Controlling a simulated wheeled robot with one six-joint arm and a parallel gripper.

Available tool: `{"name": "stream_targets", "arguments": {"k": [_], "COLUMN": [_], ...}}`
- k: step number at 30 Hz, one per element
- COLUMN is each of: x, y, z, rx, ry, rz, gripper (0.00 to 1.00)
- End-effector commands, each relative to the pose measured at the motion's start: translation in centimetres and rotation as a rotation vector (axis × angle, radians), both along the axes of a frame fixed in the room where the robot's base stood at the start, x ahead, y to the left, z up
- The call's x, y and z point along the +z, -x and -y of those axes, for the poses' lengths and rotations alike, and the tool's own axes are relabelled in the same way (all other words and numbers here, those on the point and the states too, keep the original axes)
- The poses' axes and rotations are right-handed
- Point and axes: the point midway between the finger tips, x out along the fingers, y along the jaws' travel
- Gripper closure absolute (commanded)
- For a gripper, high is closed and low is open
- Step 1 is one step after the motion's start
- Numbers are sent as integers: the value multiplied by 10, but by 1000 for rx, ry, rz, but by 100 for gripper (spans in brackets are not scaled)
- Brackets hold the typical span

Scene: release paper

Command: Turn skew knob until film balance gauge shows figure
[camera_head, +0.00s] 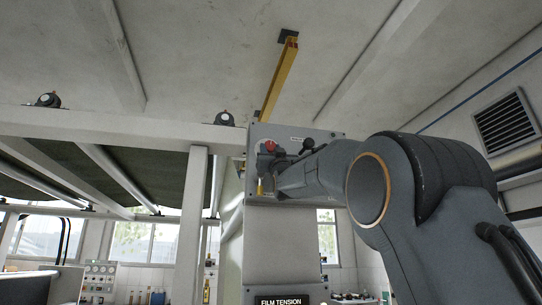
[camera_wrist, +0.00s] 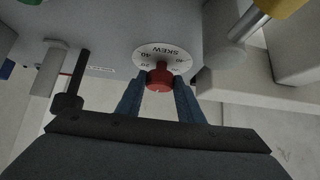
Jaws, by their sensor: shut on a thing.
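The red skew knob (camera_wrist: 159,78) sits on a white round dial (camera_wrist: 150,52) marked SKEW, which appears upside down in the wrist view. My gripper (camera_wrist: 160,84) has its two blue fingers on either side of the knob and is shut on it. In the head view the red knob (camera_head: 270,146) shows on the face of a grey panel (camera_head: 322,134), with my gripper (camera_head: 264,158) up against it. I cannot make out a film balance gauge or its reading in either view.
A black lever-like part (camera_wrist: 76,85) stands left of the dial in the wrist view, and a metal rod (camera_wrist: 248,25) stands at its right. A FILM TENSION sign (camera_head: 281,301) is below the panel. A yellow bar (camera_head: 280,75) hangs from the ceiling above.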

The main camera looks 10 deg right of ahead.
Motion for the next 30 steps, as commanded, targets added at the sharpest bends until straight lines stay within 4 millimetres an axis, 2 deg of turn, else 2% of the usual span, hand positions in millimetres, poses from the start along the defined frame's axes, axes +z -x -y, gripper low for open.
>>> {"name": "stream_targets", "arguments": {"k": [30], "x": [5], "y": [0], "z": [-13], "rx": [2], "ry": [-801], "rz": [1], "gripper": [88]}}
